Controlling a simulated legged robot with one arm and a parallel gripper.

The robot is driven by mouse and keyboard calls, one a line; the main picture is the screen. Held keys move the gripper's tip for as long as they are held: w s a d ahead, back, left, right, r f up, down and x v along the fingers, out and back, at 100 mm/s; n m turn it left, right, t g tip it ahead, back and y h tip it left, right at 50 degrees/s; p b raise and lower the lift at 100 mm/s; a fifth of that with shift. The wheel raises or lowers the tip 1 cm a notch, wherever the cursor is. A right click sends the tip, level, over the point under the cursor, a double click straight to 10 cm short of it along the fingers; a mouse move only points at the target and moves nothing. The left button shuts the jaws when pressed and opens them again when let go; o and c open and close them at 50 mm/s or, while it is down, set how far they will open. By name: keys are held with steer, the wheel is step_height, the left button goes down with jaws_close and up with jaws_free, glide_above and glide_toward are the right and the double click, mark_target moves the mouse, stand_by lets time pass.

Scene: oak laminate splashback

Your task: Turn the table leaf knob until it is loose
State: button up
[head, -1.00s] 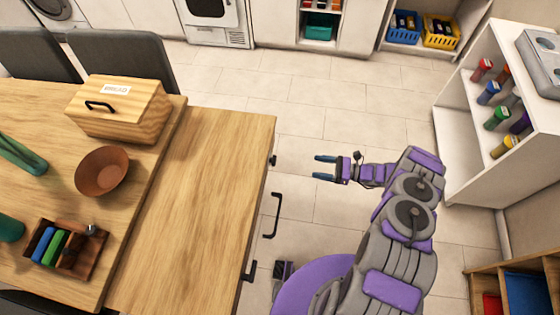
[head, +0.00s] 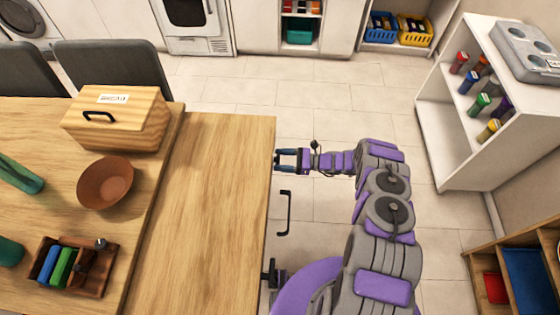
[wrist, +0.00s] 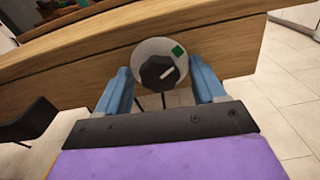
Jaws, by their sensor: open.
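The table leaf knob (wrist: 158,72) is a dark grip with a white pointer line on a round grey plate with a green square, on the leaf's edge in the wrist view. My gripper (wrist: 160,88) is open there, with one blue finger on each side of the knob. In the head view my gripper (head: 287,160) is at the right edge of the wooden table leaf (head: 215,215). The knob cannot be made out there. I cannot tell whether the fingers touch it.
A black handle (head: 284,213) is on the leaf's side, with a dark fitting (head: 270,274) nearer me. A bread box (head: 118,118), a brown bowl (head: 105,183) and a wooden rack (head: 98,283) stand on the table. A white shelf (head: 450,150) is at right; tiled floor lies between.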

steer(key=shift+d+r, duration=0.1)
steer(key=shift+d, duration=0.45)
steer(key=shift+c, duration=1.1)
steer(key=c, duration=0.3)
steer(key=shift+a, duration=0.3)
steer(key=c, duration=0.3)
steer(key=shift+c, duration=1.2)
